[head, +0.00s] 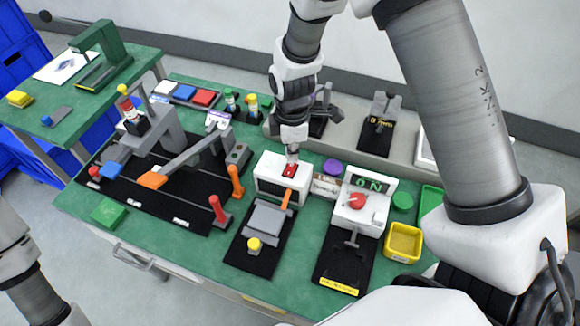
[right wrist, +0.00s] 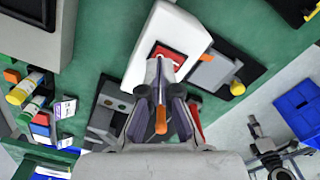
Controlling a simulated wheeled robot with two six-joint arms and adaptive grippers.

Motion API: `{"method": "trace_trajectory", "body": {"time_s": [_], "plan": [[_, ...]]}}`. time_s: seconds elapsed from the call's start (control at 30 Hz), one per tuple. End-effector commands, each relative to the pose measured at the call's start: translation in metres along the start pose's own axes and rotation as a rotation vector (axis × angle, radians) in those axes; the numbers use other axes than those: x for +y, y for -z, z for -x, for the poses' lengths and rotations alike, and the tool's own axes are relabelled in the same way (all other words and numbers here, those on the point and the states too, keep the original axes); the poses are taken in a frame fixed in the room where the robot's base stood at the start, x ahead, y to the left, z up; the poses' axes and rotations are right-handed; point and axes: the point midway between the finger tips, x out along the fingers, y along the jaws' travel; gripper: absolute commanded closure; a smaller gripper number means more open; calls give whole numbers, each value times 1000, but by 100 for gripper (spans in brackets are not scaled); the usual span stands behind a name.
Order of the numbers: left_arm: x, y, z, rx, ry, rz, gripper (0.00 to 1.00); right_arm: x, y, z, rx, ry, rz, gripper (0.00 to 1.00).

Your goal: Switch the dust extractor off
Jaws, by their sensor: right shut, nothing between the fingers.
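A white box (head: 268,170) with a dark slatted front stands mid-table and looks like the dust extractor; I read no name on it. A red rocker switch (head: 290,171) is on its top. The box (right wrist: 189,25) and switch (right wrist: 171,54) also show in the right wrist view. My right gripper (head: 291,158) points down with its closed, empty fingertips at the switch, partly covering it; in the right wrist view its fingertips (right wrist: 158,66) overlap the red. I cannot tell whether they press it. My left arm shows at the lower left of the head view; its gripper is not clear.
To the right, a white unit (head: 346,214) has a red knob and a lit green ON sign (head: 368,184). In front are a grey plate with a yellow knob (head: 254,244) and an orange lever (head: 286,198). Orange (head: 236,182) and red (head: 218,210) handles stand to the left.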

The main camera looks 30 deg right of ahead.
Motion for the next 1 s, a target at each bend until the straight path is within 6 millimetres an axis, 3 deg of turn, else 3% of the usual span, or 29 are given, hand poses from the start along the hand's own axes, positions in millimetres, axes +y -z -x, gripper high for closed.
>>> {"method": "trace_trajectory", "body": {"time_s": [1.0], "plan": [[0,0,-4,0,0,0,47,0,0,-6,0,0,0,100]]}}
